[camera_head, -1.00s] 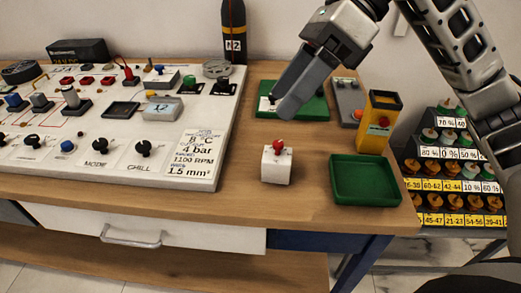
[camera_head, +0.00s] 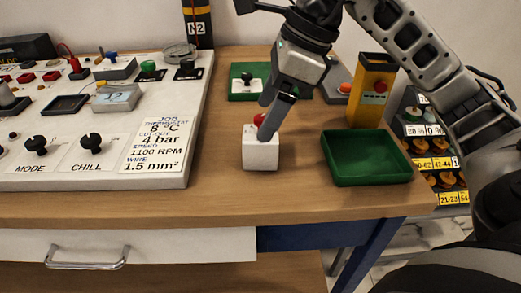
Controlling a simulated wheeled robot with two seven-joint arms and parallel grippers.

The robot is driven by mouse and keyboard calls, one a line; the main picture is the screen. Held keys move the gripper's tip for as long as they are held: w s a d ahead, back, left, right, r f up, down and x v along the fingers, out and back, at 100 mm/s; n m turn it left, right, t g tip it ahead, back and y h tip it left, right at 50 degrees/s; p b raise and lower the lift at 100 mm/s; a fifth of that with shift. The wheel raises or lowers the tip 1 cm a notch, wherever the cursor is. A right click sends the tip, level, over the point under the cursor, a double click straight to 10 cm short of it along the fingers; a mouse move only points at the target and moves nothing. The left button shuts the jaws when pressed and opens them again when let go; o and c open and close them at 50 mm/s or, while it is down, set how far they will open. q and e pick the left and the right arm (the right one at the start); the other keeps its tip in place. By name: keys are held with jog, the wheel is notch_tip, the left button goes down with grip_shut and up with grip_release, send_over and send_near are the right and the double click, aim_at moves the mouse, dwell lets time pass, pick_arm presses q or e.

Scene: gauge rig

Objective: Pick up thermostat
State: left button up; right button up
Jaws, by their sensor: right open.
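A small white block (camera_head: 261,155) with a red knob (camera_head: 259,119) on top stands upright on the wooden bench, right of the white panel. It appears to be the thermostat, though no label on it can be read. My right gripper (camera_head: 268,131) points down right at the knob, and its dark finger covers part of the knob and the block's top edge. It is open; the other finger is hidden. I cannot tell whether it touches the knob. My left gripper is not in view.
A green tray (camera_head: 367,179) lies empty to the right of the block. A yellow stand with a red button (camera_head: 373,88) is behind the tray. The white panel (camera_head: 100,178) with knobs and a job card fills the left. A green board (camera_head: 245,94) lies behind.

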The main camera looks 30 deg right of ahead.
aim_at(261, 148)
jog(key=shift+b+x, duration=0.35)
jog(key=shift+x, duration=2.8)
jog(key=shift+d+f, duration=0.1)
jog(key=shift+d, duration=0.05)
jog(key=c, duration=1.2)
